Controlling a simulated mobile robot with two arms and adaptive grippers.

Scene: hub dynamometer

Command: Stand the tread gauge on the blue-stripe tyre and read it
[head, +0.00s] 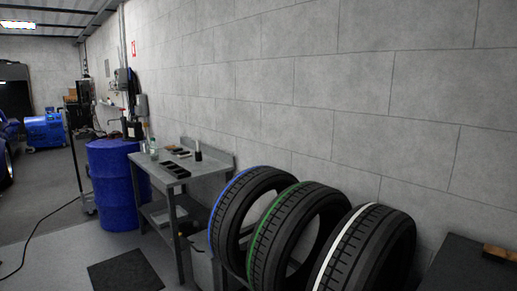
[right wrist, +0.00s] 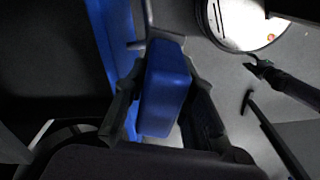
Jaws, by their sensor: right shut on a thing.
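The blue-stripe tyre (head: 233,220) stands at the left end of a row of three tyres against the wall in the head view. Its blue stripe runs along its left tread edge, and the green-stripe tyre partly covers it. My right gripper (right wrist: 163,85) shows only in the right wrist view, with its fingers on either side of a blue block-shaped thing (right wrist: 165,90) and shut on it. I cannot tell whether this is the tread gauge. No tread gauge can be made out in the head view. My left gripper is in neither view.
The green-stripe tyre (head: 288,235) and white-stripe tyre (head: 368,250) stand to the right. A grey workbench (head: 183,182) with small items and a blue drum (head: 112,185) are to the left. A dark surface (head: 470,270) holds a brown block (head: 499,253). A round white-faced object (right wrist: 245,22) shows in the wrist view.

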